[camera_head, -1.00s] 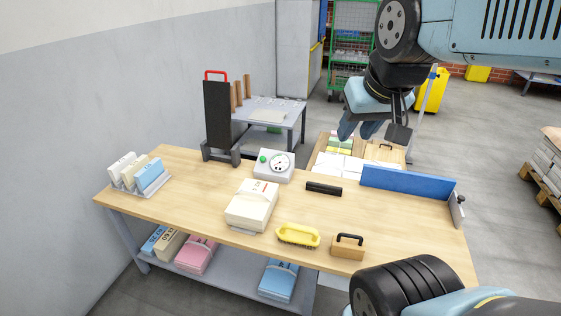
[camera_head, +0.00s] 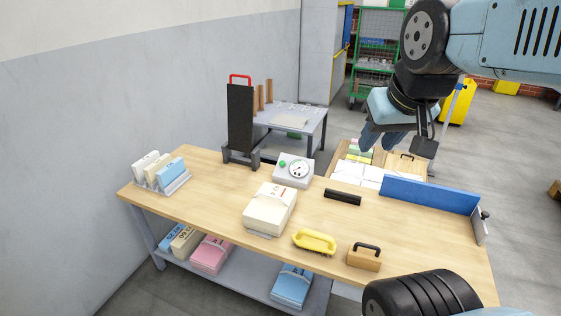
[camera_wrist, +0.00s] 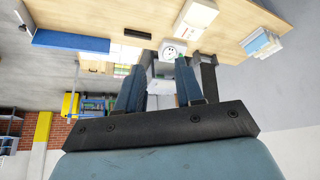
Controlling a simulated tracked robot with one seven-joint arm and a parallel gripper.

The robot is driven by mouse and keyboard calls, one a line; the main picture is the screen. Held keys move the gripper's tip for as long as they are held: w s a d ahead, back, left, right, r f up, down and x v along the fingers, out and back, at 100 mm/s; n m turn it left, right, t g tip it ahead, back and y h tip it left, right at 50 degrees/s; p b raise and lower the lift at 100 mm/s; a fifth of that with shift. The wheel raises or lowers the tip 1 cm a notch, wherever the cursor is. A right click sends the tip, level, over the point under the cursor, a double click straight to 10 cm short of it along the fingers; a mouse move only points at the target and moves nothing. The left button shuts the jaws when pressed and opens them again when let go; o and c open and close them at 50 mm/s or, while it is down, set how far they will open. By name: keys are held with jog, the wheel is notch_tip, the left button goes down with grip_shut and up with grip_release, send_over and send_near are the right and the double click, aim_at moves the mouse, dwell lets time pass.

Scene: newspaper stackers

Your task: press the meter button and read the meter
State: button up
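The meter (camera_head: 293,170) is a white box with a round dial and a green button (camera_head: 283,164), standing near the back edge of the wooden table. It also shows in the wrist view (camera_wrist: 172,50), upside down beyond my fingers; the dial faces the camera, but its reading is too small to tell. My gripper (camera_head: 378,143) is in the air to the right of the meter and apart from it. In the wrist view its two blue fingers (camera_wrist: 157,88) stand apart with nothing between them, so it is open.
On the table (camera_head: 215,215) are a paper stack (camera_head: 270,209), a yellow-handled tool (camera_head: 314,242), a wooden block with a handle (camera_head: 363,258), a black bar (camera_head: 342,197) and a blue fence (camera_head: 430,194). A tall black stand (camera_head: 240,125) rises left of the meter.

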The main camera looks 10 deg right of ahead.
jog(key=shift+c, duration=0.2)
grip_shut()
dwell(0.3)
dwell(1.4)
